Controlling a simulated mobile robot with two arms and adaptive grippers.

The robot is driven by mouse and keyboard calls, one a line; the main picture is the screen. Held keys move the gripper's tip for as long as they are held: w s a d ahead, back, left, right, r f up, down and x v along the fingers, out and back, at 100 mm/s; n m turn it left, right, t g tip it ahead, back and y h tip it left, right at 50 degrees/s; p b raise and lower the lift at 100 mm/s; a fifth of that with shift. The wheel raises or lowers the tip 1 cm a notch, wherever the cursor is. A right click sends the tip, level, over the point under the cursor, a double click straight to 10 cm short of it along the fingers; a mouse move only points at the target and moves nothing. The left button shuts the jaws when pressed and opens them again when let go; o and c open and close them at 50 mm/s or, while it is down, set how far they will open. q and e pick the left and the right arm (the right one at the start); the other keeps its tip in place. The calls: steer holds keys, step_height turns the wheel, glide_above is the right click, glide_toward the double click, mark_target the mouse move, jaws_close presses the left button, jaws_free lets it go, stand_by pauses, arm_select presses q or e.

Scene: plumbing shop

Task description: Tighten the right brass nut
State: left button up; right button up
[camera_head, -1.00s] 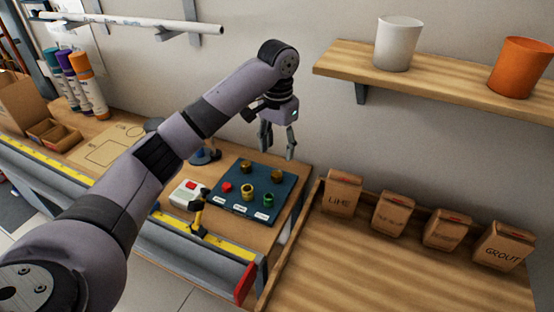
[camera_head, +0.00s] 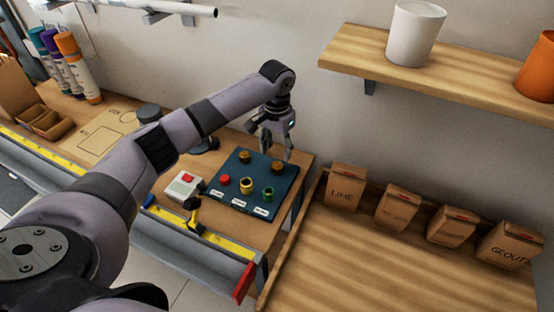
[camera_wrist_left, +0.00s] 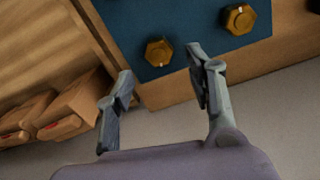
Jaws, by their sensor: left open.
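Two brass nuts sit on the back part of a dark blue board (camera_head: 230,192) on the bench. The right brass nut (camera_head: 278,167) is also the left one of the pair in the left wrist view (camera_wrist_left: 159,52). The left brass nut (camera_head: 246,157) shows in the wrist view too (camera_wrist_left: 239,18). My left gripper (camera_head: 277,149) is open and points down just above and behind the right nut. In the wrist view its fingertips (camera_wrist_left: 160,67) are apart, with nothing between them, and the right nut lies just beyond the gap. My right gripper is not in view.
The board also carries a red knob (camera_head: 225,180), a yellow ring-shaped fitting (camera_head: 246,186) and a green one (camera_head: 268,194). Labelled cartons (camera_head: 346,188) stand right; a shelf (camera_head: 365,62) hangs above.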

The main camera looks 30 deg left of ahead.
mark_target(277, 165)
arm_select(q)
step_height(277, 165, down, 4)
steer(key=shift+d+f+p, duration=0.1)
steer(key=shift+f+p, duration=0.1)
steer(key=shift+p, duration=0.1)
steer(key=shift+f, duration=0.75)
steer(key=shift+c, duration=0.2)
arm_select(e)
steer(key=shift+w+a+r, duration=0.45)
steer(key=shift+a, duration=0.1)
arm_select(q)
steer(key=c, duration=1.1)
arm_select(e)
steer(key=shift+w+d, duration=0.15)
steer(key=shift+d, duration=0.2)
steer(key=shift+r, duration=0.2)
